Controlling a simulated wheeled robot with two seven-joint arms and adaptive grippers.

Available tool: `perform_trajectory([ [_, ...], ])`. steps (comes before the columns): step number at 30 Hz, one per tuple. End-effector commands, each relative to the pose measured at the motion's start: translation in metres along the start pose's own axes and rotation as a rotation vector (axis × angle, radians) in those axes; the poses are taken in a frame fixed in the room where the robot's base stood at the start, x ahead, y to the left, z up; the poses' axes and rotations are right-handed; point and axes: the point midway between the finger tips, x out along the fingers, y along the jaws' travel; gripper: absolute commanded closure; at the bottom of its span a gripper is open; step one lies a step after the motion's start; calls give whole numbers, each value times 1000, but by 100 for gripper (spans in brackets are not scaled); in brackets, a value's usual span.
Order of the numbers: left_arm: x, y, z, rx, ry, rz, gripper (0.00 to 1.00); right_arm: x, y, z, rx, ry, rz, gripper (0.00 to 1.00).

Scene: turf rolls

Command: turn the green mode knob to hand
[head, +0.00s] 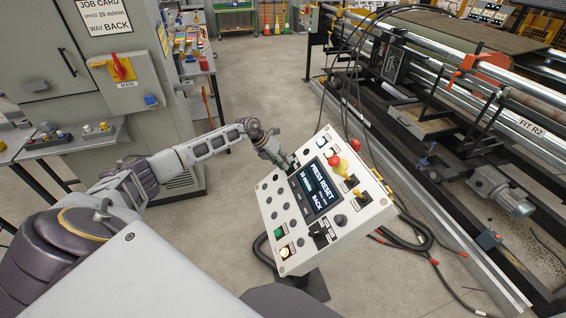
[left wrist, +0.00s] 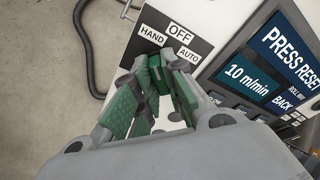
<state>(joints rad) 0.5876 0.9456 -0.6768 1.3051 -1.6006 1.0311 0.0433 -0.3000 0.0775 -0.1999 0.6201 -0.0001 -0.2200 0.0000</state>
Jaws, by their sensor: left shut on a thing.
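The control panel (head: 270,208) is a white tilted box with a dark screen (head: 316,188) reading "PRESS RESET", "10 m/min" and "BACK". My left gripper (head: 286,161) reaches its upper left corner. In the left wrist view the green mode knob (left wrist: 155,72) sits between the green-padded fingers of my left gripper (left wrist: 156,88), which is shut on it. The labels HAND (left wrist: 152,34), OFF (left wrist: 180,32) and AUTO (left wrist: 188,55) show around it. The fingers cover much of the knob, so I cannot tell where it points. My right gripper is not in view.
The panel also carries a red mushroom button (head: 355,145), a yellow control (head: 342,167) and a lit button (head: 284,253). A roller machine (head: 450,120) stands at the right, with cables beside it. A grey cabinet (head: 60,60) stands at the left.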

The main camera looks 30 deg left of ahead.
Motion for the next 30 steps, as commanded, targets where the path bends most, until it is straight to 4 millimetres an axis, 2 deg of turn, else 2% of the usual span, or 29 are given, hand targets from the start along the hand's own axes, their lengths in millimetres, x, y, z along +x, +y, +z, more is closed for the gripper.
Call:
perform_trajectory([
  [5, 2, 1, -3, -3, 6, 0, 100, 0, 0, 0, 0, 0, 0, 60],
  [6, 2, 0, -3, -3, 6, 0, 86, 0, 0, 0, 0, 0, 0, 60],
  [11, 2, 0, -2, -2, 5, 0, 66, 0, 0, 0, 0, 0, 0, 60],
  [23, -1, 0, -1, 0, 1, 0, 66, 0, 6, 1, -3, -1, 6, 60],
  [30, -13, 1, 0, 0, 0, 0, 66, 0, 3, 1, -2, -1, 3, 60],
])
